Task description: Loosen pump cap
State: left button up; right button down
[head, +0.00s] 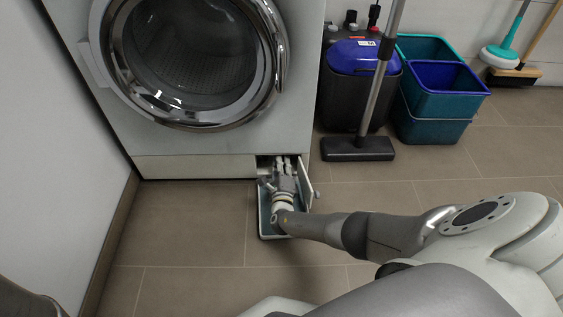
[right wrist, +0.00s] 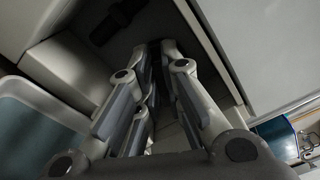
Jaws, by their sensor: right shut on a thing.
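My right gripper (head: 284,163) reaches into the small open compartment at the lower right of the dryer's front (head: 195,168). In the right wrist view its two fingers (right wrist: 157,46) lean together at the tips, inside the dark opening. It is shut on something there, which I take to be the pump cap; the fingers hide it. A dark rounded part (right wrist: 117,22) shows left of the fingertips, and I cannot tell whether it belongs to the cap. The compartment's flap (head: 305,178) stands open on the right. My left gripper is not in view.
A shallow tray (head: 263,217) lies on the floor under my right wrist. A floor nozzle (head: 357,149) on a metal tube, a vacuum cleaner (head: 345,90) and blue and teal buckets (head: 445,90) stand to the right.

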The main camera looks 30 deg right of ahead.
jog(key=c, duration=1.6)
grip_release()
jog(key=shift+o, duration=0.2)
jog(key=shift+s+a, duration=0.1)
jog(key=v, duration=1.2)
